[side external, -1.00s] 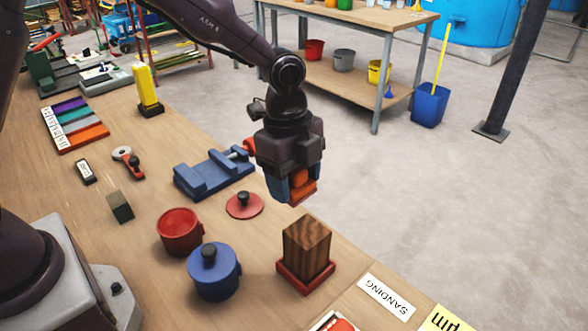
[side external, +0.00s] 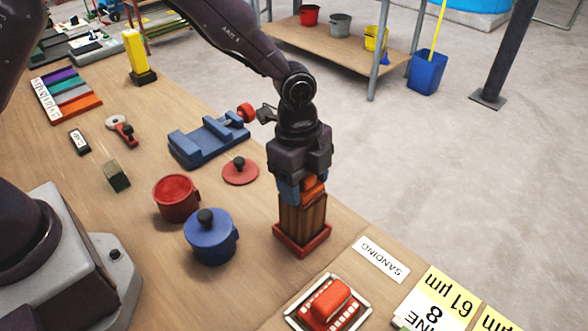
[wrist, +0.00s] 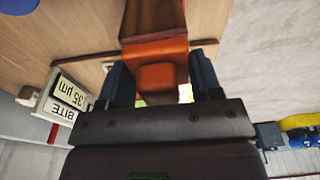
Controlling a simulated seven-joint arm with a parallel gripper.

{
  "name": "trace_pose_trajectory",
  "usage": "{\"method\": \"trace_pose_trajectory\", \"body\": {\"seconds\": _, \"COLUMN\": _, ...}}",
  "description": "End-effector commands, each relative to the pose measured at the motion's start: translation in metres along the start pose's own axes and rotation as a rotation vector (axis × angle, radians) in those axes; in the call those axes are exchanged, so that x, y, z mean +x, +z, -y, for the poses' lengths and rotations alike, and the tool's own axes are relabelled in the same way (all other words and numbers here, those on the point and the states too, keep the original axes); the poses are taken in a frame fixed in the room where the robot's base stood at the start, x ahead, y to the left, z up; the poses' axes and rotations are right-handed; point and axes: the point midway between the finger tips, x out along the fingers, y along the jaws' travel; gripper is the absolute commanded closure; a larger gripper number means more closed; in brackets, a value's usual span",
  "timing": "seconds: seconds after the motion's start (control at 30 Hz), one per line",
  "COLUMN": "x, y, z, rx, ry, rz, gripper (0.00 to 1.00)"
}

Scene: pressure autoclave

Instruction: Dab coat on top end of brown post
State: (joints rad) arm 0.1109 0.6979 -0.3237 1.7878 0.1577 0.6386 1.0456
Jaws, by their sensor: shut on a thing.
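The brown post (side external: 302,222) is a wood-grained block standing upright in a red square base (side external: 287,241) on the bench. My gripper (side external: 302,190), with blue fingers, is shut on an orange block (side external: 312,188) right over the post's top end. In the wrist view my gripper (wrist: 160,72) has the orange block (wrist: 155,60) between its fingers. The brown post (wrist: 154,17) shows just beyond the block. Block and post look to be in contact or nearly so; I cannot tell which. The post's top face is hidden.
A blue lidded pot (side external: 211,240), an open red pot (side external: 176,199) and a red lid (side external: 240,172) stand left of the post. A blue vise (side external: 208,143) is behind. A tray (side external: 292,315) with a red brush-like block and a SANDING label (side external: 381,259) lie in front.

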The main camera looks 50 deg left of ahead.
Motion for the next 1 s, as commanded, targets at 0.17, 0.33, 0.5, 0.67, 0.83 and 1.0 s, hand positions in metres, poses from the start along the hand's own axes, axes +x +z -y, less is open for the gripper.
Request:
{"method": "trace_pose_trajectory", "body": {"seconds": 0.17, "x": 0.002, "y": -0.017, "z": -0.001, "rx": 0.002, "ry": 0.000, "rz": -0.001, "gripper": 0.63}}
{"method": "trace_pose_trajectory", "body": {"seconds": 0.33, "x": 0.004, "y": -0.033, "z": -0.002, "rx": 0.002, "ry": 0.000, "rz": -0.001, "gripper": 0.63}}
{"method": "trace_pose_trajectory", "body": {"seconds": 0.5, "x": 0.003, "y": -0.024, "z": -0.001, "rx": -0.004, "ry": 0.000, "rz": 0.000, "gripper": 0.63}}
{"method": "trace_pose_trajectory", "body": {"seconds": 0.67, "x": 0.001, "y": -0.009, "z": 0.000, "rx": -0.004, "ry": 0.000, "rz": 0.000, "gripper": 0.63}}
{"method": "trace_pose_trajectory", "body": {"seconds": 0.83, "x": -0.001, "y": 0.006, "z": 0.000, "rx": -0.004, "ry": 0.001, "rz": 0.000, "gripper": 0.63}}
{"method": "trace_pose_trajectory", "body": {"seconds": 1.0, "x": -0.003, "y": 0.021, "z": 0.001, "rx": -0.004, "ry": 0.000, "rz": 0.000, "gripper": 0.63}}
